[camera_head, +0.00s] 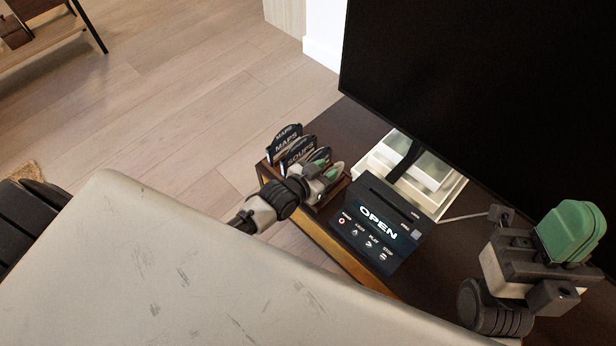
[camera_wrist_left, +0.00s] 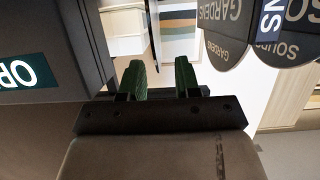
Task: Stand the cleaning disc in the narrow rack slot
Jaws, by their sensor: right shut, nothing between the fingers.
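A wooden rack (camera_head: 268,172) at the table's left edge holds several dark upright pieces with rounded tops. Their labels read MAPS (camera_head: 287,143) and SOUPS (camera_head: 299,154); a GARDENS piece (camera_wrist_left: 226,40) shows upside down in the left wrist view. My left gripper (camera_head: 328,172) is over the rack's right end, beside these pieces. Its green fingers (camera_wrist_left: 160,80) stand apart, and I see nothing clearly held between them. My right gripper (camera_head: 572,232) is shut and empty at the far right. I cannot pick out the cleaning disc or the narrow slot; my left gripper hides part of the rack.
A black player (camera_head: 378,225) with an OPEN display stands right of the rack. Behind it is a pale tray (camera_head: 440,190), crossed by a dark strip. A large black screen (camera_head: 500,110) rises behind the dark table. Bare table lies between the player and my right gripper.

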